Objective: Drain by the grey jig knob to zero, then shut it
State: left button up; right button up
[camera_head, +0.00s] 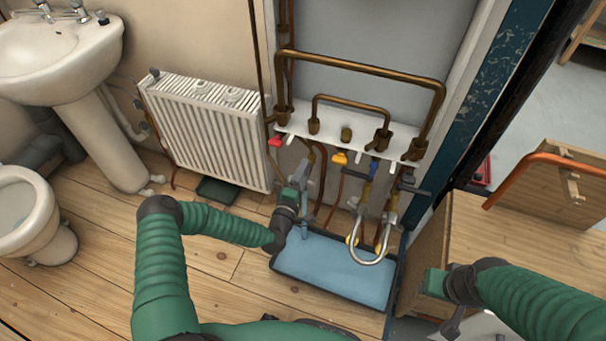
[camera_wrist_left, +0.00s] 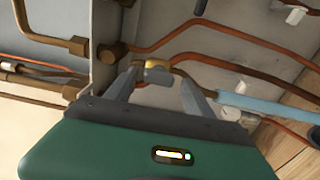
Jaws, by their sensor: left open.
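The pipe jig is a white shelf (camera_head: 350,137) with brass fittings and looped copper pipes. Below it are a red valve handle (camera_head: 275,141), a yellow one (camera_head: 339,157) and a blue one (camera_head: 374,163). I cannot tell for sure which part is the grey jig knob. My left gripper (camera_head: 302,172) is under the shelf's left part, above the tray. In the left wrist view its open fingers (camera_wrist_left: 158,88) stand on either side of a yellow-brass fitting (camera_wrist_left: 157,75); contact is not clear. My right gripper (camera_head: 450,318) is low at the right, its jaws unclear.
A dark-rimmed tray with a blue inside (camera_head: 335,268) lies on the wooden floor beneath the jig. A curved silver pipe (camera_head: 370,260) hangs over it. A white radiator (camera_head: 208,130) stands left of the jig. A wooden panel (camera_head: 425,255) stands to the right.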

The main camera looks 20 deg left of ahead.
pick_arm(q)
jog(key=s+p, duration=0.4)
jog(key=s, duration=1.2)
jog(key=shift+s+a+p, duration=0.3)
jog(key=shift+s+p, duration=0.1)
